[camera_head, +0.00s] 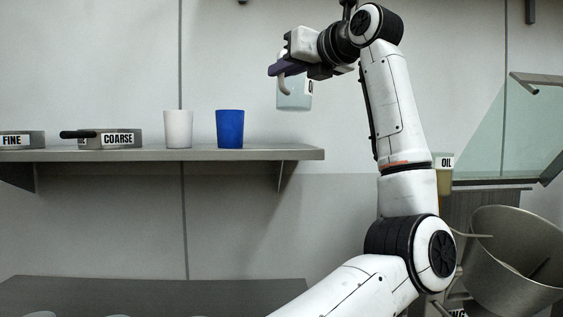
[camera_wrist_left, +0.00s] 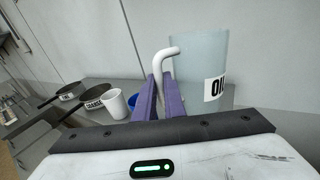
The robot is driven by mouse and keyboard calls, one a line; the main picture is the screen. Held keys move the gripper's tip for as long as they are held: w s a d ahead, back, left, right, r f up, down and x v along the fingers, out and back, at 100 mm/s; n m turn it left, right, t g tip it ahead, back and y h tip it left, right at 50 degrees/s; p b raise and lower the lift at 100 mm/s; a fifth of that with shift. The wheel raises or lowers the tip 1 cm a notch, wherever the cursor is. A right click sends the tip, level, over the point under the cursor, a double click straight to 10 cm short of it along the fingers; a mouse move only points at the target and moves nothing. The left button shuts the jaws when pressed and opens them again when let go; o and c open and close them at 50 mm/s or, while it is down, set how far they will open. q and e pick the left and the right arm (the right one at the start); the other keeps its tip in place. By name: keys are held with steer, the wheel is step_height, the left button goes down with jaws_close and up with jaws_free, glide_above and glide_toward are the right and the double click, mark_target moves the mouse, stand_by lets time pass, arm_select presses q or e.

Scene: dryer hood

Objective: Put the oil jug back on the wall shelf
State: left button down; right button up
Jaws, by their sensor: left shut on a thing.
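The oil jug (camera_head: 295,95) is a pale, see-through jug with a white handle and a partly visible dark-lettered label. My left gripper (camera_head: 284,68) is shut on its handle and holds it upright in the air. In the left wrist view the purple fingers (camera_wrist_left: 160,98) close around the handle, beside the jug's body (camera_wrist_left: 201,65). The wall shelf (camera_head: 270,153) is a grey ledge at left. The jug is higher than the shelf top, near its right end, and apart from it. My right gripper does not show.
On the shelf stand a white cup (camera_head: 178,129), a blue cup (camera_head: 230,129) and pans labelled FINE (camera_head: 22,140) and COARSE (camera_head: 112,139). Shelf space right of the blue cup is bare. An amber container labelled OIL (camera_head: 445,174) and a tilted metal drum (camera_head: 515,262) are at right.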

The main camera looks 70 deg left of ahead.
arm_select(q)
step_height(320, 180, down, 9)
steer(key=s+n+g+b, duration=0.1)
steer(key=s+b, duration=0.1)
steer(key=s, duration=0.1)
steer(key=shift+f+n+y+b, duration=0.2)
steer(key=shift+n+y+b, duration=0.1)
steer(key=shift+f, duration=0.2)
steer(key=c, duration=1.8)
jaws_free()
steer(key=shift+c, duration=0.2)
steer(key=shift+r, duration=0.1)
steer(key=v, duration=1.2)
steer(key=shift+b, duration=0.35)
